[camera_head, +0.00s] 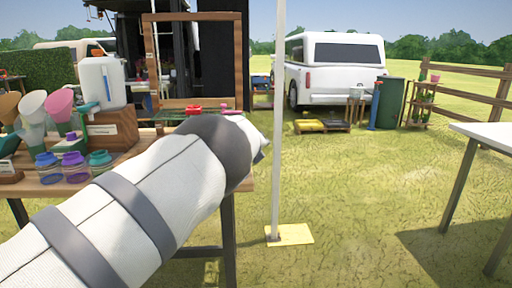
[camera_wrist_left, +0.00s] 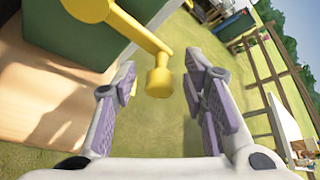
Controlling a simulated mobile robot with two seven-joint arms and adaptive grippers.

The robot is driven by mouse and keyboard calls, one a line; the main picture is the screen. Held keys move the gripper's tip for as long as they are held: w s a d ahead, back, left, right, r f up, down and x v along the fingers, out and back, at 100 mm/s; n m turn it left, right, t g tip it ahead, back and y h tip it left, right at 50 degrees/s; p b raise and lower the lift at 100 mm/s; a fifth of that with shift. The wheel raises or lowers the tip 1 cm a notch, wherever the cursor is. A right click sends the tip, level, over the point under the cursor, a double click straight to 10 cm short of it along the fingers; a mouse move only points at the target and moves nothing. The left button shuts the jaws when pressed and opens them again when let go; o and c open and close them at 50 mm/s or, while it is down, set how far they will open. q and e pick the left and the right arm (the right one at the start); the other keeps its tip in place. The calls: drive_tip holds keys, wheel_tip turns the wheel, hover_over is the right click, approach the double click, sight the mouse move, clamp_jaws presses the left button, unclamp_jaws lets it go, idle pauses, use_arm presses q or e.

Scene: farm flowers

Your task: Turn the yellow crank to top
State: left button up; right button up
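The yellow crank (camera_wrist_left: 136,30) shows in the left wrist view. Its arm slants from the upper left down to the right and ends in a yellow knob-like handle (camera_wrist_left: 158,80). It is mounted by a green box-like body (camera_wrist_left: 65,32) at the upper left. My left gripper (camera_wrist_left: 160,66) is open, with its purple-padded fingers on either side of the handle and visible gaps to it. In the head view my left arm hides the gripper and I cannot make out the crank. My right gripper is in neither view.
A wooden table (camera_head: 65,188) at the left holds several colored jars, funnels and a white canister (camera_head: 101,82). A wooden frame (camera_head: 197,17) stands behind. A white pole (camera_head: 279,120) rises right of my arm. A white table (camera_head: 490,133) is at the right, with open grass between.

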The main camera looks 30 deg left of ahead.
use_arm(q)
drive_tip(key=v, duration=1.2)
